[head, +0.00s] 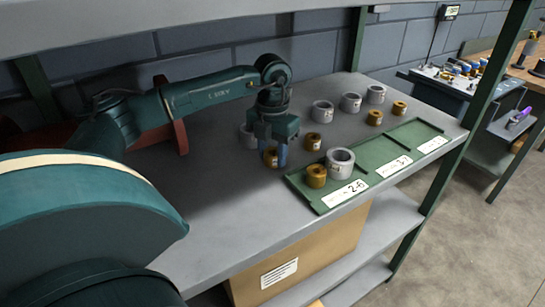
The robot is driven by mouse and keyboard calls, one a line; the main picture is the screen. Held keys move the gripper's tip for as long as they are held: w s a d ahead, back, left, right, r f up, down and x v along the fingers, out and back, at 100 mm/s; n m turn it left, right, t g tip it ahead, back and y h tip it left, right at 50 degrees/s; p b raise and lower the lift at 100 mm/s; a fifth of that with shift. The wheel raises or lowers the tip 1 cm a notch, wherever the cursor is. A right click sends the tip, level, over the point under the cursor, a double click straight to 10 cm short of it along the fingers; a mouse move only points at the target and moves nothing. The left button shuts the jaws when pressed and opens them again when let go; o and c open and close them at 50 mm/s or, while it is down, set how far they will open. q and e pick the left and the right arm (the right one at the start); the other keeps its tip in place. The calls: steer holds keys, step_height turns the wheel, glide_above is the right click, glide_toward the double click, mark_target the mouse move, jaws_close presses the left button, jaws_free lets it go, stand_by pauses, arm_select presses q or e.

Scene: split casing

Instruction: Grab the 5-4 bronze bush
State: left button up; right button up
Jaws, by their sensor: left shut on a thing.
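My left gripper (274,155) reaches down over the shelf and is shut on a bronze bush (270,162), which is partly hidden by the fingers. Its label is too small to read, and I cannot tell whether it still touches the shelf. Another bronze bush (313,142) stands just right of the gripper. Two more bronze bushes, one nearer (374,118) and one farther right (399,108), stand at the back right. A bronze bush (316,177) sits in the left part of the green tray (405,133). My right gripper is not in view.
A grey ring (340,163) sits in the tray beside the bronze bush, behind a "2-6" label. Several grey rings (322,111) stand behind the tray; one (247,136) is partly behind my gripper. The tray's middle and right parts look empty. A green post (480,100) stands right.

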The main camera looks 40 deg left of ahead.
arm_select(q)
steer(key=shift+c, duration=1.6)
steer(key=shift+r, duration=0.15)
steer(key=shift+c, duration=0.2)
